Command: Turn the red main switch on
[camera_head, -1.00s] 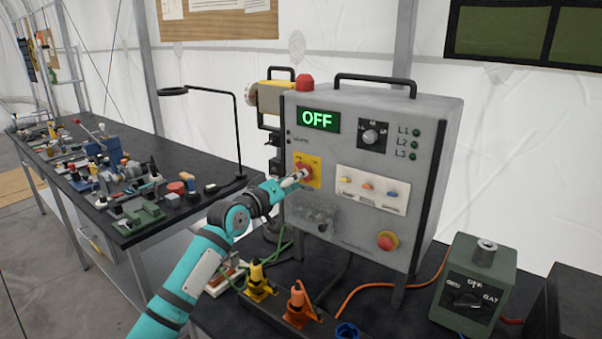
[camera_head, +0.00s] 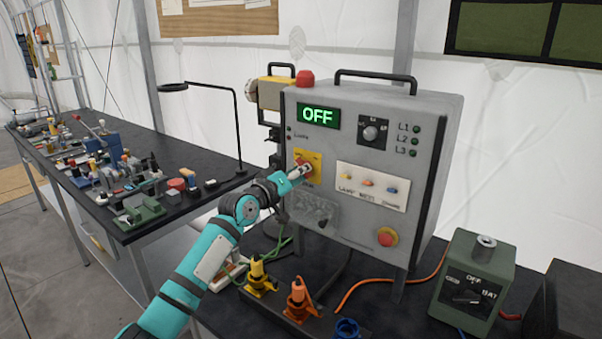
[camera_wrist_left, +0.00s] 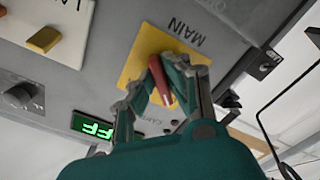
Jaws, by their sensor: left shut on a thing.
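The red main switch (camera_head: 304,167) is a red handle on a yellow plate (camera_head: 316,160), on the front of the grey control box (camera_head: 330,222). The box's green display (camera_head: 319,116) reads OFF. My left gripper (camera_head: 300,172) is at the switch and covers part of it. In the left wrist view, my left gripper (camera_wrist_left: 162,88) has its fingers shut on the red handle (camera_wrist_left: 161,80), which shows between them. The yellow plate (camera_wrist_left: 148,45) there is marked MAIN. My right gripper is in neither view.
Right of the switch is a white panel (camera_head: 372,199) with small coloured switches. A red mushroom button (camera_head: 387,237) sits below it. Yellow (camera_head: 259,276) and orange (camera_head: 298,297) clamps stand in front of the box. A green battery box (camera_head: 474,283) stands to the right.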

